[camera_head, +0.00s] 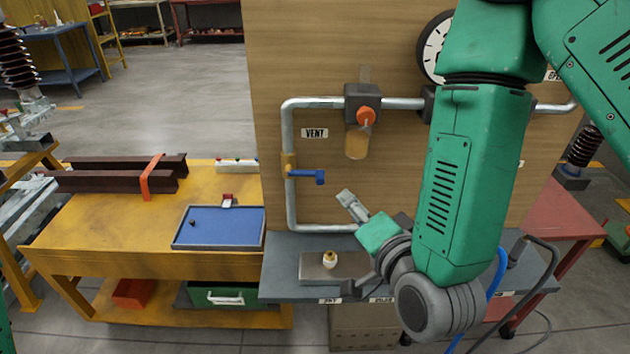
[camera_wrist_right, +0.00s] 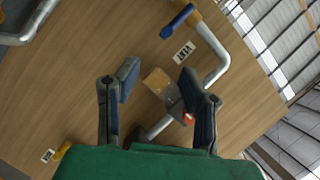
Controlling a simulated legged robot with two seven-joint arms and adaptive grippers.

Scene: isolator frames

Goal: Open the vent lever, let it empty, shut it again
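The vent lever (camera_head: 308,176) is a blue handle on a brass valve (camera_head: 289,163), on the vertical pipe at the left of the wooden board. It points right, across the pipe, below the VENT label (camera_head: 315,133). It also shows near the top of the right wrist view (camera_wrist_right: 178,20). An amber bowl (camera_head: 357,143) hangs under a dark block with an orange knob (camera_head: 366,116); its contents cannot be told. My right gripper (camera_head: 348,242) is right of and below the lever, apart from it. In the wrist view its fingers (camera_wrist_right: 161,84) are apart and empty. My left gripper is out of view.
A grey shelf (camera_head: 285,283) below the board carries a metal plate with a small brass-and-white fitting (camera_head: 330,259). At left, a yellow bench (camera_head: 100,225) holds a blue tray (camera_head: 219,243) and dark beams (camera_head: 120,179). My right arm hides much of the board's right side.

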